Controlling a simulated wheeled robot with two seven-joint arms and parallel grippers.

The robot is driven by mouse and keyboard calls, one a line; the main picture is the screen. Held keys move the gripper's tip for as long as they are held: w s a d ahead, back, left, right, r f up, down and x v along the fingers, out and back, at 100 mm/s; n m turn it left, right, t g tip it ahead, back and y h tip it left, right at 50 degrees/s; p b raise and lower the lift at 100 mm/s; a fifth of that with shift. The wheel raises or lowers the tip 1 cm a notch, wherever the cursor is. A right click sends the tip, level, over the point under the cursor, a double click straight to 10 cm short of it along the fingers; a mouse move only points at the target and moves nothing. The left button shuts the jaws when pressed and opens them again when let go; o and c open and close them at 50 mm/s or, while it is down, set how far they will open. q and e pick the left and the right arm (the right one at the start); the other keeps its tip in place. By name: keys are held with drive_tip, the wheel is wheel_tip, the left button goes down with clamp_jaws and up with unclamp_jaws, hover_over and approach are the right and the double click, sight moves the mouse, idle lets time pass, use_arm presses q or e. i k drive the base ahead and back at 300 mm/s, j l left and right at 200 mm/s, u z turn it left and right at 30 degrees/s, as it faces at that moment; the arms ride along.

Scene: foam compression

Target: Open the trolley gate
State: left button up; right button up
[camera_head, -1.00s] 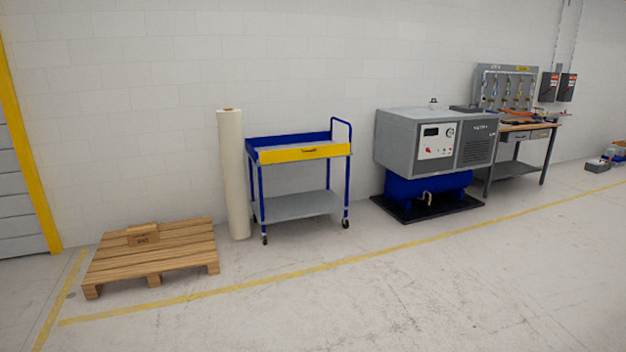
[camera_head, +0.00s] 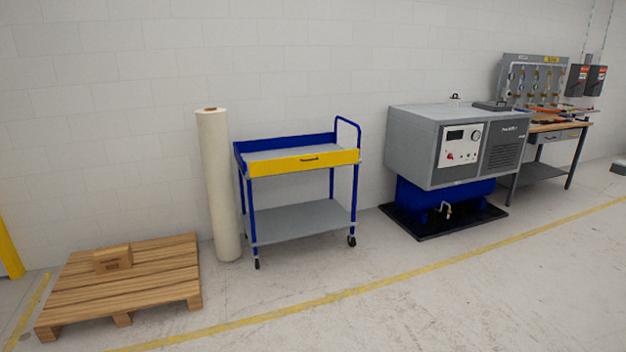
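A blue trolley (camera_head: 246,195) with two grey shelves stands against the wall near the middle of the head view. Its front is a yellow gate (camera_head: 280,164) with a dark handle (camera_head: 310,159). The gate is upright and closes the front of the top shelf. The top shelf (camera_head: 290,152) looks empty, and so does the lower shelf (camera_head: 300,221). Neither of my grippers is in view.
A tall cream roll (camera_head: 218,185) stands left of the trolley. A wooden pallet (camera_head: 150,281) with a small cardboard box (camera_head: 113,259) lies further left. A grey compressor (camera_head: 420,145) and a workbench (camera_head: 548,128) stand right. The floor in front of the trolley is clear.

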sight(262, 167)
drive_tip(key=i, duration=2.65)
drive_tip(key=i+l+u, duration=0.1)
drive_tip(key=i, duration=1.25)
drive_tip(key=i+l, duration=0.1)
drive_tip(key=i, duration=1.2)
